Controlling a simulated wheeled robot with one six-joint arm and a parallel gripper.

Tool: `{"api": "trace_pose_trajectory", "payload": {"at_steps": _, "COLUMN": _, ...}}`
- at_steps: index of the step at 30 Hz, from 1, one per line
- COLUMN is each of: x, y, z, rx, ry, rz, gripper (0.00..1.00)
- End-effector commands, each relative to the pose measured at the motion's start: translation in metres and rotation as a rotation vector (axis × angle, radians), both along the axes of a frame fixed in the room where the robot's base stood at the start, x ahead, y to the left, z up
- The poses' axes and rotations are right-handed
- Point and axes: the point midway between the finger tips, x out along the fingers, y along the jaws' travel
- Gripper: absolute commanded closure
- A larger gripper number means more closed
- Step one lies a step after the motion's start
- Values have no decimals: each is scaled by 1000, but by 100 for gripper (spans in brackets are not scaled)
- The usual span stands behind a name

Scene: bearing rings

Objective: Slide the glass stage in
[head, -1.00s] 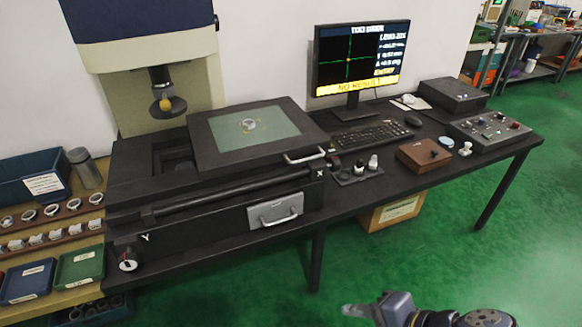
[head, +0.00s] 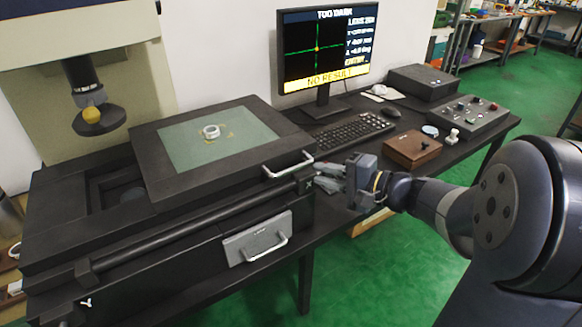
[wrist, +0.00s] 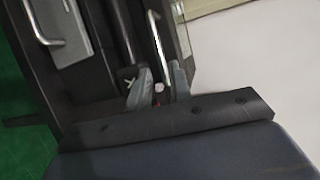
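The glass stage (head: 218,140) is a dark frame with a greenish glass plate, sitting toward the right of the black measuring machine. A small metal ring (head: 211,131) rests on the glass. A silver handle (head: 288,166) is on the stage's front right edge; it also shows in the wrist view (wrist: 157,40). My gripper (head: 318,176) is just right of the handle, near the X mark. In the wrist view, its two fingers (wrist: 159,78) are apart with nothing clearly held between them. Whether they touch anything cannot be told.
The lens column (head: 90,95) stands left of the stage. A drawer front with a handle (head: 257,238) is below. The monitor (head: 326,50), keyboard (head: 350,130), wooden box (head: 412,150) and control panel (head: 466,117) are on the table to the right. Green floor lies in front.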

Motion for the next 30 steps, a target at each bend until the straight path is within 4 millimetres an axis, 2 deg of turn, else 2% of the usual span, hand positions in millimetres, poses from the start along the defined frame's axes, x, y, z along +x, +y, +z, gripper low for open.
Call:
{"api": "trace_pose_trajectory", "payload": {"at_steps": 6, "x": 21, "y": 35, "z": -8, "rx": 1, "ry": 2, "rz": 6, "gripper": 80}}
{"api": "trace_pose_trajectory", "payload": {"at_steps": 12, "x": 36, "y": 57, "z": -13, "rx": -1, "ry": 1, "rz": 3, "gripper": 80}}
{"api": "trace_pose_trajectory", "payload": {"at_steps": 17, "x": 42, "y": 65, "z": -15, "rx": -1, "ry": 2, "rz": 1, "gripper": 80}}
{"api": "trace_pose_trajectory", "payload": {"at_steps": 25, "x": 42, "y": 66, "z": -16, "rx": -1, "ry": 2, "rz": 0, "gripper": 80}}
{"api": "trace_pose_trajectory", "payload": {"at_steps": 30, "x": 42, "y": 66, "z": -16, "rx": -1, "ry": 2, "rz": 0, "gripper": 92}}
